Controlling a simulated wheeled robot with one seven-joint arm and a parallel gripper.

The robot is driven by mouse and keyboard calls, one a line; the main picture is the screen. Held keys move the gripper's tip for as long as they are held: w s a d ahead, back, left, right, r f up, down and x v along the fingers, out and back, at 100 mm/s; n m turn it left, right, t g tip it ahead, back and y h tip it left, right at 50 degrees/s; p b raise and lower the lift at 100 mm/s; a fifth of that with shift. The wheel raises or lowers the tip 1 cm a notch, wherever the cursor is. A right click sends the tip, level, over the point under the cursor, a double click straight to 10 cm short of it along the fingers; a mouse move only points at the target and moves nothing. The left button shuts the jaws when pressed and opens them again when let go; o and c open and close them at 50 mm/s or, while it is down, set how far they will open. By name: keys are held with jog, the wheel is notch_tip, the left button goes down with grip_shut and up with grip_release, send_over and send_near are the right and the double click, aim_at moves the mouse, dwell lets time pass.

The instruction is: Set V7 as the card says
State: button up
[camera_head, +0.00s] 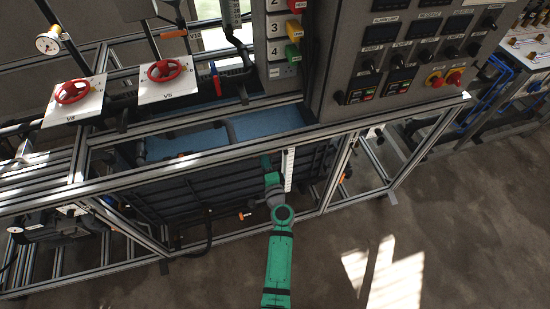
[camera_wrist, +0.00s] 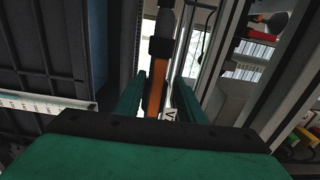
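My gripper (camera_wrist: 160,95) is open in the wrist view, with its two green fingers on either side of an orange lever (camera_wrist: 155,98). The lever runs down from a dark pipe fitting (camera_wrist: 162,46), nearer the left finger; a gap shows on the right. A small white tag (camera_wrist: 169,115) beside the lever shows a "V"; the rest is hidden, so I cannot confirm V7. In the head view my arm reaches into the frame, and my gripper (camera_head: 267,163) is small and partly hidden there. I cannot pick out a readable card.
A metal frame rail (camera_head: 235,150) crosses above my arm. A white scale strip (camera_head: 290,169) stands close to the right of my gripper. Red handwheels (camera_head: 73,91) and (camera_head: 166,71) sit on white plates at the upper left. A control cabinet (camera_head: 400,55) stands at the upper right. The foreground floor is clear.

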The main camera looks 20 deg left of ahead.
jog(key=shift+s+a+f, duration=0.15)
jog(key=shift+s+f, duration=0.05)
jog(key=shift+s, duration=0.05)
jog(key=v, duration=0.6)
jog(key=shift+s+d, duration=0.25)
jog(key=shift+d, duration=0.1)
